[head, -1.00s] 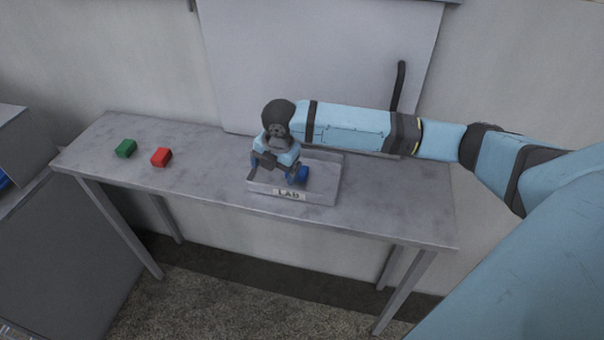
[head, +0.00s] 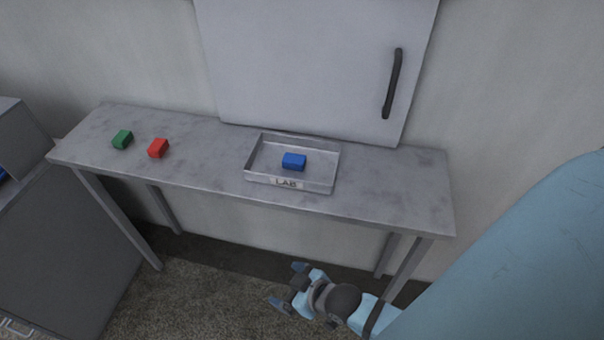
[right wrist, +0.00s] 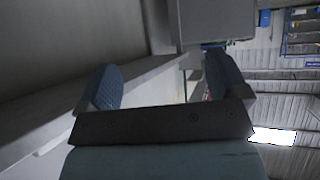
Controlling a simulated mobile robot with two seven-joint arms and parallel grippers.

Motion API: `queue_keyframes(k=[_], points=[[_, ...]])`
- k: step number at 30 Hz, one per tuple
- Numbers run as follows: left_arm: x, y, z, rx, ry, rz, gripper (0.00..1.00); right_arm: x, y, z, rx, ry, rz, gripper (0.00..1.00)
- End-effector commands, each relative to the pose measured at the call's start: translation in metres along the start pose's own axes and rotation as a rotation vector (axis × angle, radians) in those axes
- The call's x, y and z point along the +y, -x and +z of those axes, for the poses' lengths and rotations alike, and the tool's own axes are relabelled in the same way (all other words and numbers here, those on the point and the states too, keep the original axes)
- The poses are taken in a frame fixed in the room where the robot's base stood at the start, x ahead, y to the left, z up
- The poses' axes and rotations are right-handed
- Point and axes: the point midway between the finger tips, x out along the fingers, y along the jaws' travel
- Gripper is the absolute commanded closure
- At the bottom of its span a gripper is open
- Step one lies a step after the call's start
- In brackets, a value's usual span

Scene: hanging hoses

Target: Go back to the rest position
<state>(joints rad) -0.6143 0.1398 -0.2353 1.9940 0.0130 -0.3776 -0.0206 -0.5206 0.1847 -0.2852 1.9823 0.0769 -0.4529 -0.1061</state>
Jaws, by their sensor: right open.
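My right gripper (head: 290,284) is open and empty in the head view, low in front of the table and below its top. In the right wrist view its two blue fingers (right wrist: 162,88) stand wide apart with nothing between them. A blue block (head: 293,161) lies inside the grey tray marked LAB (head: 318,186) on the table. My left gripper is not in view.
The grey table (head: 395,190) stands against the wall. A green block (head: 122,139) and a red block (head: 158,148) lie at its left end. A white cabinet door (head: 300,70) with a dark handle (head: 393,84) is behind. A grey cabinet (head: 70,240) stands at left.

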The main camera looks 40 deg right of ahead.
Motion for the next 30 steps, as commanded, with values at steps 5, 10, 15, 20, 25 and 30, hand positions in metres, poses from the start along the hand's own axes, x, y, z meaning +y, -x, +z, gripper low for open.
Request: queue_keyframes(k=[5, 10, 15, 20, 25, 30], points=[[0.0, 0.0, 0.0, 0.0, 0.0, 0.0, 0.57, 0.002, 0.022, 0.024, 0.007, -0.09, 0.06, 0.08], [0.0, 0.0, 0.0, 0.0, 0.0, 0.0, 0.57, 0.003, 0.024, 0.025, 0.01, -0.098, 0.067, 0.08], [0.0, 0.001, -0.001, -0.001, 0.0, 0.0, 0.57, 0.003, 0.024, 0.024, 0.008, -0.097, 0.066, 0.08], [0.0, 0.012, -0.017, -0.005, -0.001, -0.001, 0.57, 0.004, 0.036, 0.006, 0.008, -0.097, 0.067, 0.08], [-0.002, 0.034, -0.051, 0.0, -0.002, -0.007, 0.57, 0.006, 0.059, -0.026, 0.009, -0.097, 0.071, 0.08], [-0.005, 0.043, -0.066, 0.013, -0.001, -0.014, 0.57, 0.008, 0.066, -0.036, 0.012, -0.096, 0.075, 0.08]])
